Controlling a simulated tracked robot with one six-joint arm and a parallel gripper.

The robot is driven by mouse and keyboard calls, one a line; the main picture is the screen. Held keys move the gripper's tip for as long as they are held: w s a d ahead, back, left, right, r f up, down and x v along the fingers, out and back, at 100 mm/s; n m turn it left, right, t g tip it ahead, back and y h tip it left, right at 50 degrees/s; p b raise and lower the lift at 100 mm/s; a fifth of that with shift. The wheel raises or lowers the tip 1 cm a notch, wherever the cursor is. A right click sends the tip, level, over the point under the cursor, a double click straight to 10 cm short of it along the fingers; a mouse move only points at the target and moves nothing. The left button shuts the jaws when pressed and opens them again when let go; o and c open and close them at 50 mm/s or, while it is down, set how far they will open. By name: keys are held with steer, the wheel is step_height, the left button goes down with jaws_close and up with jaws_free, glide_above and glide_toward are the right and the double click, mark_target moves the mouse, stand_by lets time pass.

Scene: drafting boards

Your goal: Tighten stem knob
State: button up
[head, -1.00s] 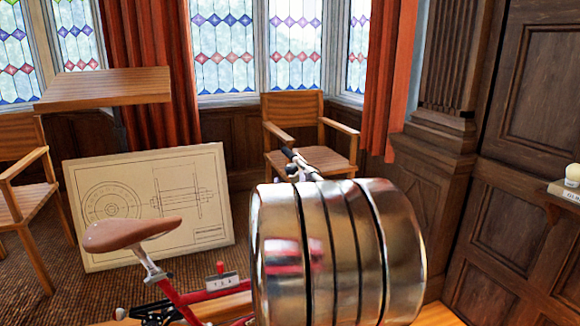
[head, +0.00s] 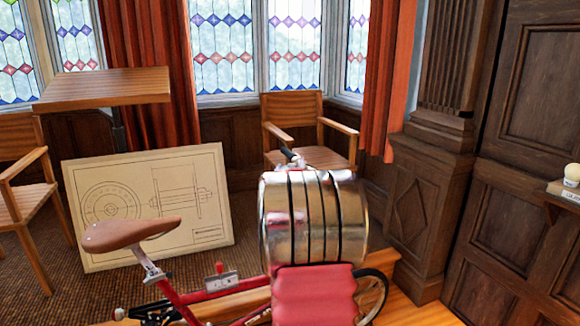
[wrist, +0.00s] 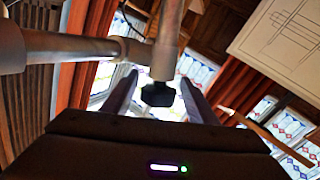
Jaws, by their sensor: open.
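In the wrist view my gripper (wrist: 159,82) is open, with one dark finger on each side of a black knob (wrist: 158,95). The knob sits at the end of a silver stem tube (wrist: 167,45), which joins a thicker silver bar (wrist: 90,47) at the left. I see no contact between fingers and knob. In the head view the red bicycle (head: 210,294) has a brown saddle (head: 130,232). A bit of its handlebar (head: 288,154) shows above my chrome and red arm. The arm hides the stem knob and my gripper there.
A small red lever (head: 219,267) with a label plate stands on the bicycle frame. A drawing board (head: 150,205) leans behind, between wooden chairs (head: 310,130). A white bulb-shaped thing (head: 572,174) sits on a ledge at the right, by the panelled wall. Part of the front wheel (head: 374,292) shows.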

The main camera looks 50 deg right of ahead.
steer(key=shift+x, duration=1)
steer(key=shift+c, duration=0.3)
steer(key=c, duration=0.9)
steer(key=shift+a, duration=0.2)
steer(key=shift+c, duration=0.5)
steer(key=shift+d, duration=0.15)
